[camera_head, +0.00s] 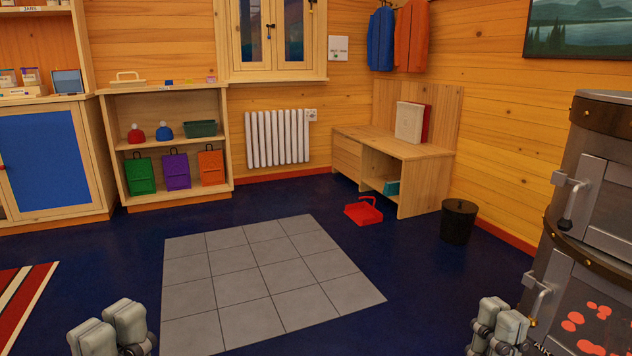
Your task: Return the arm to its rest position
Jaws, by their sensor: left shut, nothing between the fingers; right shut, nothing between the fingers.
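My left gripper (110,330) shows at the bottom left edge of the head view, with its grey finger pads close together and nothing between them. My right gripper (499,324) shows at the bottom right, also shut and empty. Both are low in the picture, over the dark blue floor and apart from any object. Most of both arms is out of view.
A grey tiled patch (260,280) lies on the floor ahead. A metal stove (600,200) stands close on the right. A black bin (458,222), a red dustpan (363,211) and a wooden bench (415,178) are beyond. Shelves (167,87) and a radiator (277,138) line the back wall.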

